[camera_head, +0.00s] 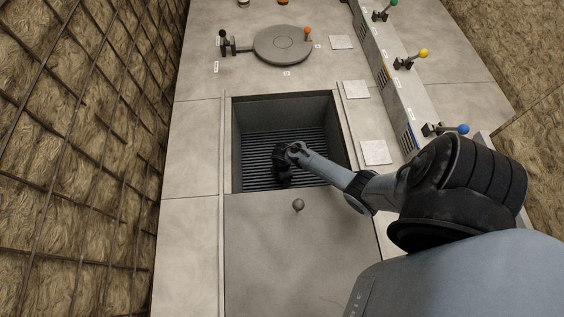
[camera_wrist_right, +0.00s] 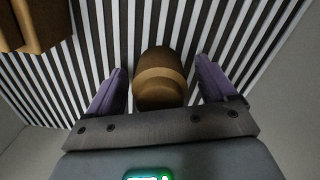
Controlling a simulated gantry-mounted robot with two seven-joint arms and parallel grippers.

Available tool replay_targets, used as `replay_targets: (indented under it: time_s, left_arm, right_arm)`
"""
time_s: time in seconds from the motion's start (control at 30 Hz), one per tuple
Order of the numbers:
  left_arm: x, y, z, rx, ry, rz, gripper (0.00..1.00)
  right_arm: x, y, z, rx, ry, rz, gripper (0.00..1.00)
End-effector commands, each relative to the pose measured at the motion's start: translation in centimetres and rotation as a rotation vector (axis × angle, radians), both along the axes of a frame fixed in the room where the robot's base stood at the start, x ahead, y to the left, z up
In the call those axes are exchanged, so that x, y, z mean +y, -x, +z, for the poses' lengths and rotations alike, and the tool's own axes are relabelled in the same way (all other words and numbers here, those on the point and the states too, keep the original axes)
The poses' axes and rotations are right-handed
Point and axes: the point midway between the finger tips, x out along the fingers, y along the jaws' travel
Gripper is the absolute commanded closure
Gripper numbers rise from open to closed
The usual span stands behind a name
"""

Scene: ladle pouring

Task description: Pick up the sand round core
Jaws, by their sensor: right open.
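The sand round core (camera_wrist_right: 160,88) is a brown, stepped round piece in the right wrist view, over the striped grate. My right gripper (camera_wrist_right: 161,66) is open, with its purple fingers on either side of the core and a visible gap on each side. In the head view my right arm reaches into the square pit, and the gripper (camera_head: 283,176) is a dark shape over the grate. The core is hidden there. My left gripper is not in view.
A brown block-like piece (camera_wrist_right: 38,22) lies at the upper left of the right wrist view. The pit has a slatted grate floor (camera_head: 262,148) and upright walls. A round lid (camera_head: 283,45) and coloured levers stand beyond.

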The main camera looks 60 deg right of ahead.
Motion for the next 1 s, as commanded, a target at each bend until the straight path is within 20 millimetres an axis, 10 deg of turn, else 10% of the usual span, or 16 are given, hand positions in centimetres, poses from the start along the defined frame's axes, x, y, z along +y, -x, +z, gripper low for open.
replay_targets:
  time_s: [0.5,1.0]
  left_arm:
    - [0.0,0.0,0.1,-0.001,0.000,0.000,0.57]
    - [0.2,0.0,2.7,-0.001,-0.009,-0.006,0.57]
  right_arm:
    - [0.0,0.0,0.1,0.000,0.000,0.001,0.81]
    - [-0.1,0.0,3.5,0.000,0.001,0.000,0.81]
